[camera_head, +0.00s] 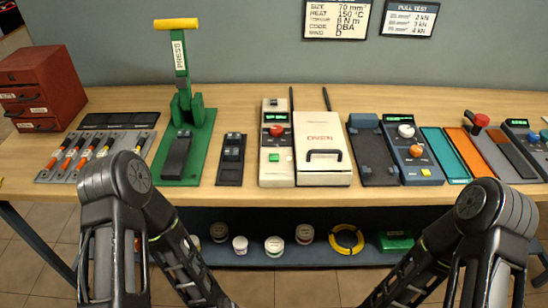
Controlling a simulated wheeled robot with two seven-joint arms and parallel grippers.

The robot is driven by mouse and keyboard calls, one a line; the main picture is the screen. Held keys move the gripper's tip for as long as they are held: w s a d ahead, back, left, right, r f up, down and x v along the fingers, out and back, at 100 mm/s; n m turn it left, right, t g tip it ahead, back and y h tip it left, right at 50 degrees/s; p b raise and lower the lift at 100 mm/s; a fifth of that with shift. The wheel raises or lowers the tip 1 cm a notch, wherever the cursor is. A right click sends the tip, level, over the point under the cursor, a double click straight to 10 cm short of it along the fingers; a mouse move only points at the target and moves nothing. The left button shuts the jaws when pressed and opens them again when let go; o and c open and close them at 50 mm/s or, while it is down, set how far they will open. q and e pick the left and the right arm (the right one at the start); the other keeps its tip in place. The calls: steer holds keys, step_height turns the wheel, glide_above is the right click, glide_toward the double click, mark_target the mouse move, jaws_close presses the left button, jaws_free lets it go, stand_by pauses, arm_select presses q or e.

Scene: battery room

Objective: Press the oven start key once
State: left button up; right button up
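The oven (323,173) is a cream box with a dark handle on its front and the word OVEN on its lid; it stands on the bench near the middle and looks closed. Its control panel (277,180) adjoins it on the left. The panel has a lit green display, a red round knob or button (277,131) and a small green key (274,157) below that. The key's label is too small to read. Neither gripper is in view.
The wooden bench (240,104) carries a green press (198,134), a red drawer cabinet (42,88), a blue device (413,155) and coloured trays. A shelf below holds jars and a yellow coil (346,240). The space above the oven panel looks clear.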

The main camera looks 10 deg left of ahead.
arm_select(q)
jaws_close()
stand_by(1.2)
